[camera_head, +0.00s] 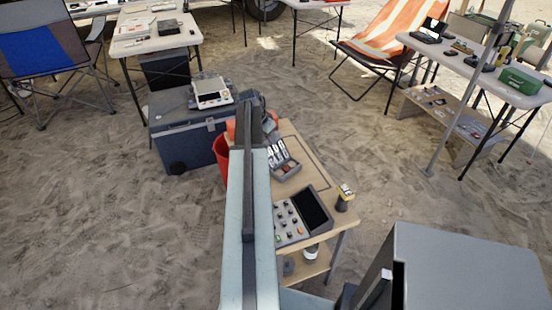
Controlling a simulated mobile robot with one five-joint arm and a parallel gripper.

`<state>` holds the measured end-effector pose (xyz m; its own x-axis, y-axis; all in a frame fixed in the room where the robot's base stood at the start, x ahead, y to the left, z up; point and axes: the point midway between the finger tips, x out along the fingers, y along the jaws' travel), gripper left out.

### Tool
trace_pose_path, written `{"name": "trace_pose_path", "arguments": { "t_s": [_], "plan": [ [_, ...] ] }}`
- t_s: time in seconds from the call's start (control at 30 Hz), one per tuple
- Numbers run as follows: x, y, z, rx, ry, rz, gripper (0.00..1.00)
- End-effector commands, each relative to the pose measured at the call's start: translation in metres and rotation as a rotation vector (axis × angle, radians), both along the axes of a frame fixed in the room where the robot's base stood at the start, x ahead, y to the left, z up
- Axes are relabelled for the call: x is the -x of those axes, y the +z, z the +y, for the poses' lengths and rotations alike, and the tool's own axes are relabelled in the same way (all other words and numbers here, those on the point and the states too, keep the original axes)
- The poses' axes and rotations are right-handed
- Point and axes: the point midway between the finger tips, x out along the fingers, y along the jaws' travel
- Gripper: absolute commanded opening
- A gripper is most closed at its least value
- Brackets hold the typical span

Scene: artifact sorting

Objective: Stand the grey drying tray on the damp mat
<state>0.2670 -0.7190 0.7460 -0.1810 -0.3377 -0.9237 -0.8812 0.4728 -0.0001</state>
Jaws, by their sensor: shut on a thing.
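My arm reaches away from the camera, and its dark end with my gripper (271,130) is over the far part of a small wooden table. A grey tray (291,171) with white and reddish pieces in it is right below that end. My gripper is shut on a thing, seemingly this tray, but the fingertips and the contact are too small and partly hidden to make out. I cannot pick out the damp mat; my arm covers part of the table.
A grey button panel (293,222) and a dark yellow-topped object (344,197) stand on the wooden table (320,190). A red bucket (221,157) and a blue-grey cooler (185,140) bearing a scale (211,93) are at left. Sandy ground is open at left and right.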

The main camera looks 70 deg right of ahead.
Motion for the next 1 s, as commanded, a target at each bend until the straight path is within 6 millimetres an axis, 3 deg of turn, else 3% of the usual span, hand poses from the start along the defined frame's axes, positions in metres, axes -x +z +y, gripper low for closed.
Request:
{"name": "trace_pose_path", "arguments": {
  "t_s": [0.57,0.77,1.0],
  "plan": [
    [0.000,0.005,0.000,-0.001,-0.001,-0.001,0.00],
    [0.000,0.036,0.000,0.000,-0.001,0.000,0.00],
    [0.000,0.090,0.000,0.000,0.000,0.000,0.00]
  ]
}}
